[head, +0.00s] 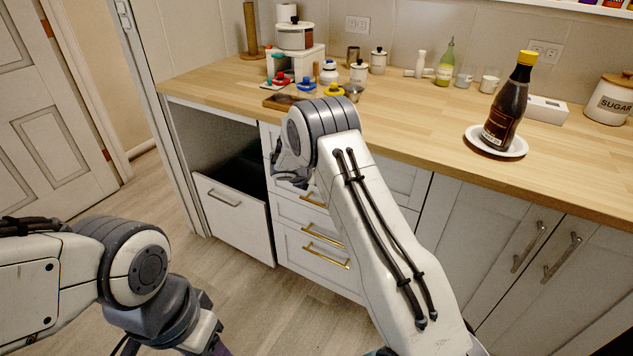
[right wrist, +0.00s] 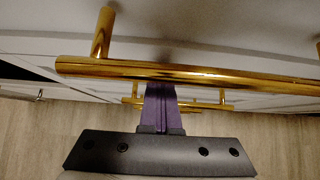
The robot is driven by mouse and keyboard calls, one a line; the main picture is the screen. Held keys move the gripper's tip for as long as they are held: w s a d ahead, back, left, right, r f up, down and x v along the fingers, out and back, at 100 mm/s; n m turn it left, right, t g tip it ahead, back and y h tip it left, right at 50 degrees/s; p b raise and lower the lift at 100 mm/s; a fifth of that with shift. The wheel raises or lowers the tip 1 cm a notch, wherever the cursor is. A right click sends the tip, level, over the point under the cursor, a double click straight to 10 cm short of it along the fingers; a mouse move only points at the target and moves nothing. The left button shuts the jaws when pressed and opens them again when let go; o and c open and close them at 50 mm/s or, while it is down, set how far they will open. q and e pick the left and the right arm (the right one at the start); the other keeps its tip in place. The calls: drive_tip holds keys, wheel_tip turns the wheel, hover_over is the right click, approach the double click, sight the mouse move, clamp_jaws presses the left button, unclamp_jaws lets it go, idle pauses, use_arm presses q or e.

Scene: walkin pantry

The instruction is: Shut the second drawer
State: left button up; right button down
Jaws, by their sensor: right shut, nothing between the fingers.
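The drawer stack with gold bar handles stands under the counter, left of centre in the head view. Its upper visible handle (head: 312,200), middle handle (head: 322,235) and lower handle (head: 325,258) show beside my right arm. The arm covers part of the drawer fronts, and I cannot tell how far each stands out. In the right wrist view, my right gripper's purple fingers (right wrist: 163,108) are shut and empty. Their tips reach a near gold handle (right wrist: 190,72); I cannot tell whether they touch it. My left gripper (head: 220,347) is low at the left, cut off by the frame.
Left of the stack, a white front with a silver handle (head: 223,197) stands out, with a dark opening behind it. The counter (head: 420,125) holds a dark bottle (head: 507,105) on a plate, jars and cups. Wooden floor at the left is clear.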

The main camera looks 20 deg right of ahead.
drive_tip(key=shift+w+d+r, duration=0.25)
drive_tip(key=shift+w, duration=0.05)
drive_tip(key=s+a+r+m+g+y, duration=0.1)
drive_tip(key=s+a+r+m, duration=0.3)
drive_tip(key=s+a+r, duration=0.8)
drive_tip(key=s+a+r+m+g+y, duration=0.15)
drive_tip(key=s+a+m, duration=0.3)
drive_tip(key=s, duration=0.75)
drive_tip(key=s+a+m+g+y, duration=0.1)
drive_tip(key=s+a+m+y, duration=0.3)
drive_tip(key=s, duration=0.8)
drive_tip(key=s+a+r+m+g+y, duration=0.15)
drive_tip(key=s+a+m, duration=0.35)
drive_tip(key=s, duration=0.6)
use_arm(q)
wheel_tip(320, 180, up, 16)
drive_tip(key=p, duration=1.5)
drive_tip(key=shift+s+d+f+p, duration=0.15)
drive_tip(key=shift+s+p, duration=0.2)
drive_tip(key=shift+p, duration=0.05)
use_arm(e)
wheel_tip(320, 180, up, 15)
drive_tip(key=s, duration=0.1)
drive_tip(key=shift+d+m+g, duration=0.3)
drive_tip(key=shift+d+m, duration=0.15)
